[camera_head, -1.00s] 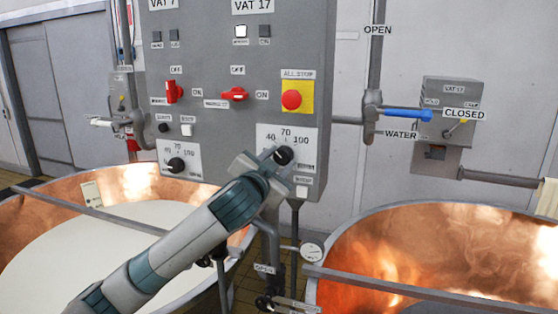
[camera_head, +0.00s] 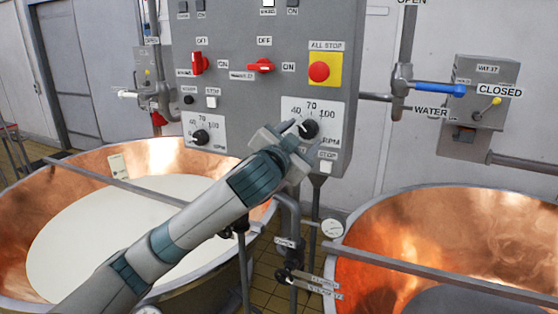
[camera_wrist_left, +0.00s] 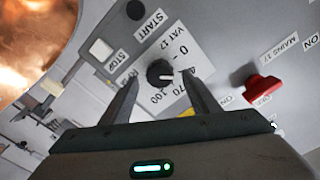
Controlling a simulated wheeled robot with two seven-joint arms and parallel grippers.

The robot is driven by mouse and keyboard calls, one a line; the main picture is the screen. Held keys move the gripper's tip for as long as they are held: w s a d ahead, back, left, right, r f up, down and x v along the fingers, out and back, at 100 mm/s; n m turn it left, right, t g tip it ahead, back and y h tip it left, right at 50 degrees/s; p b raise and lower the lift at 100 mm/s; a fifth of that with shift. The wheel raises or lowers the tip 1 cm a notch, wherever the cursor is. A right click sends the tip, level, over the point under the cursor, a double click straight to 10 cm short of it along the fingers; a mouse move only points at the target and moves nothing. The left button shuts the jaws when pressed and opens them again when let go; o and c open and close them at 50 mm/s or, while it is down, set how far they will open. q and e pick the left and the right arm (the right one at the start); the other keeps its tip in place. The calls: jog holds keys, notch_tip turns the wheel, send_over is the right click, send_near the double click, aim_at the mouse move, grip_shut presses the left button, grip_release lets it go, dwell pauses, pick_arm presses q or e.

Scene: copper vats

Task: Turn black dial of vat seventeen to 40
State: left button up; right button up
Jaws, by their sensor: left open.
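The black dial of vat seventeen (camera_head: 309,128) sits on a white scale plate (camera_head: 329,109) marked 40, 70 and 100, low on the grey control panel. In the left wrist view the dial (camera_wrist_left: 160,72) shows near the gap between the tips of my open left gripper (camera_wrist_left: 163,80), with no clear contact. The dial's white mark points toward the right finger there; its exact reading is hard to tell. My right gripper is not in view.
A red all-stop button (camera_head: 318,71) is above the dial and a red switch (camera_head: 260,66) up and left. Another black dial (camera_head: 200,137) is at left. Copper vats (camera_head: 400,235) stand below, with metal bars across them. A blue valve handle (camera_head: 438,88) is at right.

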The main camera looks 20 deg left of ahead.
pick_arm(q)
jog(key=s+b, duration=1.3)
jog(key=s, duration=0.2)
jog(key=shift+s+a+b, duration=0.2)
jog(key=shift+a+b, duration=0.1)
dwell(0.4)
